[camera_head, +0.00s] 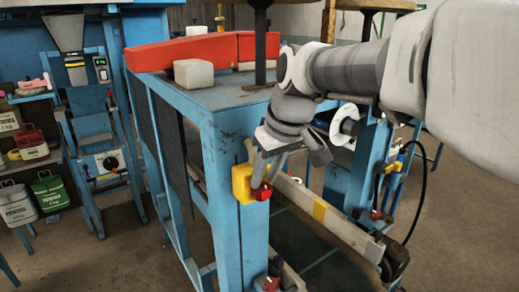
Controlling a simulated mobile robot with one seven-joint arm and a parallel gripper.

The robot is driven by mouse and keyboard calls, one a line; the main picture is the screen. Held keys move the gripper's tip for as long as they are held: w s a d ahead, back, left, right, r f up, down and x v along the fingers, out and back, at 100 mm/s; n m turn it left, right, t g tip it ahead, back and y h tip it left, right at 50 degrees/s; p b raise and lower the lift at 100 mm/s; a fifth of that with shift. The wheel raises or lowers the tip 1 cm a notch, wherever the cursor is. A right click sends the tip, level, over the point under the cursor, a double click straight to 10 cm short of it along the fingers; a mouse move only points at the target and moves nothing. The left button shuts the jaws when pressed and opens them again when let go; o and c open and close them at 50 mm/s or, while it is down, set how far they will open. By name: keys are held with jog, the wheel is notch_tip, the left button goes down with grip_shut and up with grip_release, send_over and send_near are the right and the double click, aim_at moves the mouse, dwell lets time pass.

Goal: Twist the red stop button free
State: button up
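The red stop button (262,192) sticks out from a yellow box (242,184) on the blue leg of the near workbench. My gripper (265,176) reaches down from the upper right, with its fingertips right at the button's upper side. The fingers overlap the top of the button and part of the yellow box in this view. I cannot tell whether they touch the button or how far apart they are.
A pale rail (330,225) runs low to the right of the button. A shelf with tins (50,190) stands at left. Open floor (120,245) lies at lower left.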

jog(key=shift+c, duration=1.2)
grip_shut()
jog(key=shift+s+f, duration=0.1)
jog(key=shift+f, duration=0.05)
